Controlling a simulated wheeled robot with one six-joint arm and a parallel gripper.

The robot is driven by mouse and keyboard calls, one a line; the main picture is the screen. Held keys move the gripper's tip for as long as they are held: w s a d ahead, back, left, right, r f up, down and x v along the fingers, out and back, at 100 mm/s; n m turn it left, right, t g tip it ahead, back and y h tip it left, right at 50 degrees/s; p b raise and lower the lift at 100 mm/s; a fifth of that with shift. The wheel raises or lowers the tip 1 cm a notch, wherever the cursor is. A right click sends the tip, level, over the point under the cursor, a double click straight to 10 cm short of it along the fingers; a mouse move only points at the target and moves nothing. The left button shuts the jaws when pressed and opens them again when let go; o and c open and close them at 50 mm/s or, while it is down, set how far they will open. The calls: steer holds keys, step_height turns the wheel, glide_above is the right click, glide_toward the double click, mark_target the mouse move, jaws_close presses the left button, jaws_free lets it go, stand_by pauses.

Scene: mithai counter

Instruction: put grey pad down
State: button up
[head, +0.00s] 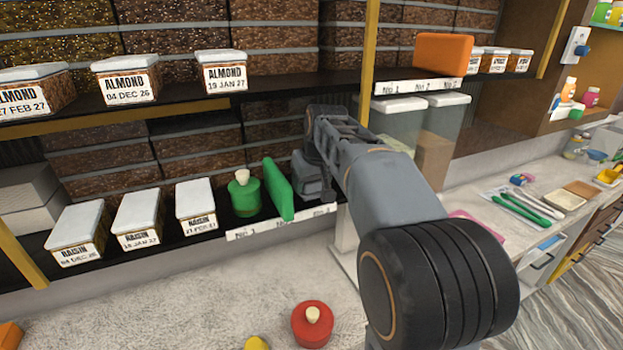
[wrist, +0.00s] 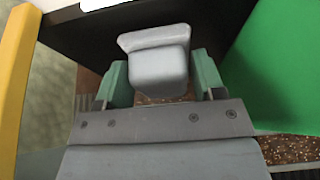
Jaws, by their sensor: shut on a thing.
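My gripper (wrist: 160,80) is shut on a light grey pad (wrist: 158,66), which sits between its two green-grey fingers in the wrist view. In the head view my arm reaches to the lower shelf, and my gripper (head: 308,178) is just right of an upright green block (head: 277,190). The pad's outline is hard to tell from my gripper there. In the wrist view the green block (wrist: 278,75) is close on the right. I cannot tell whether the pad touches the shelf.
A green lidded jar (head: 244,195) stands left of the green block, beside several raisin boxes (head: 196,203). The upper shelf (head: 290,88) is above my gripper. A yellow post (wrist: 18,75) is at the wrist view's left. A red jar (head: 312,325) stands on the counter below.

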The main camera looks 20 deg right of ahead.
steer(key=shift+w+f, duration=0.1)
steer(key=shift+f, duration=0.15)
steer(key=o, duration=0.9)
steer(key=shift+r, duration=0.55)
steer(key=v, duration=1.1)
steer(key=shift+s+r, duration=0.15)
steer(key=shift+s, duration=0.05)
